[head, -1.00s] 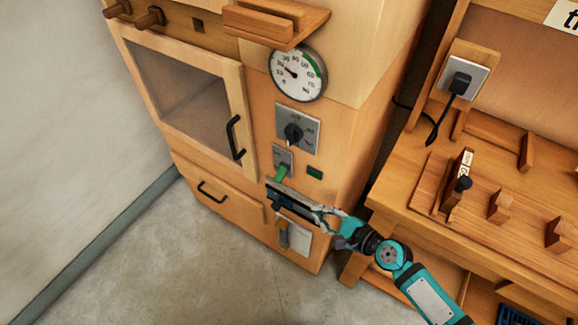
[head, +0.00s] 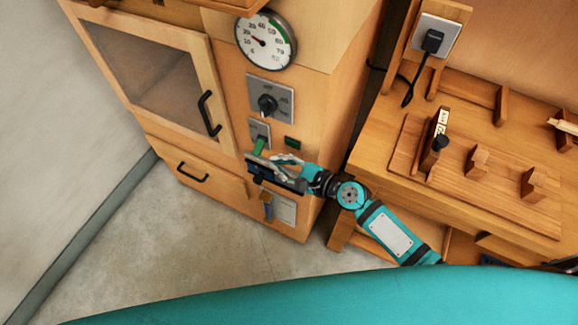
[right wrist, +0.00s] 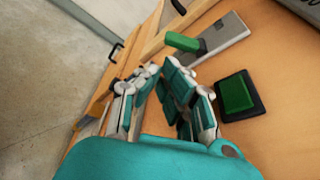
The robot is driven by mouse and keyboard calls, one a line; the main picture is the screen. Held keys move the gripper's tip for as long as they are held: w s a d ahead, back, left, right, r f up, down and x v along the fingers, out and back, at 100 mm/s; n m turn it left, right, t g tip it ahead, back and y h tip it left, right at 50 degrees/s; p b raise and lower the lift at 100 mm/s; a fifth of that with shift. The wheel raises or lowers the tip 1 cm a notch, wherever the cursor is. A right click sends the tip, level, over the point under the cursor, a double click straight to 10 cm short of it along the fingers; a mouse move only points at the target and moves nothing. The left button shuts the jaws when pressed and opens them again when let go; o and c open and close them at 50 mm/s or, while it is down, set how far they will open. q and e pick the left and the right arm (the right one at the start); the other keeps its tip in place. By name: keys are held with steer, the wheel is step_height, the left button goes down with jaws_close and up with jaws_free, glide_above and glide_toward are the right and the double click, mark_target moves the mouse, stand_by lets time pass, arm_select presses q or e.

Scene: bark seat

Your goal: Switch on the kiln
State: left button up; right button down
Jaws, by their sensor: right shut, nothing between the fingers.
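The kiln (head: 232,148) is a tall wooden cabinet with a glass door. Its green switch lever (head: 259,147) sticks out from a small grey plate and slants downward in the head view. The lever (right wrist: 183,42) shows ahead of the fingers in the right wrist view. A dark-framed green square (head: 293,143) sits right of the lever; it also shows in the right wrist view (right wrist: 237,93). My right gripper (head: 274,161) is shut and empty, just below the lever in the head view. I see no clear contact between them. My left gripper is out of view.
A dial knob (head: 267,103) and a round gauge (head: 265,41) are above the lever. A dark ledge (head: 268,175) and a hanging tag (head: 284,208) are below. A wooden bench (head: 400,175) with a plugged-in cord (head: 431,42) stands at the right.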

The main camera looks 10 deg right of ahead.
mark_target(259, 147)
steer(key=x, duration=0.5)
steer(key=shift+d, duration=0.1)
stand_by(0.3)
steer(key=shift+s+r+m+p, duration=0.1)
steer(key=shift+s+m+p, duration=0.05)
steer(key=shift+m+p, duration=0.15)
steer(key=shift+s+r+g, duration=0.1)
steer(key=shift+g, duration=0.2)
steer(key=r+m+g+p, duration=0.1)
steer(key=m+p, duration=0.1)
steer(key=p, duration=0.1)
steer(key=s+a+r+m+g+y+p, duration=0.1)
steer(key=m+p, duration=0.2)
steer(key=p, duration=0.1)
steer(key=shift+s+a+r+y, duration=0.15)
steer(key=shift+s+a+y, duration=0.05)
steer(key=shift+y, duration=0.1)
steer(key=shift+r+p, duration=0.1)
steer(key=shift+p, duration=0.2)
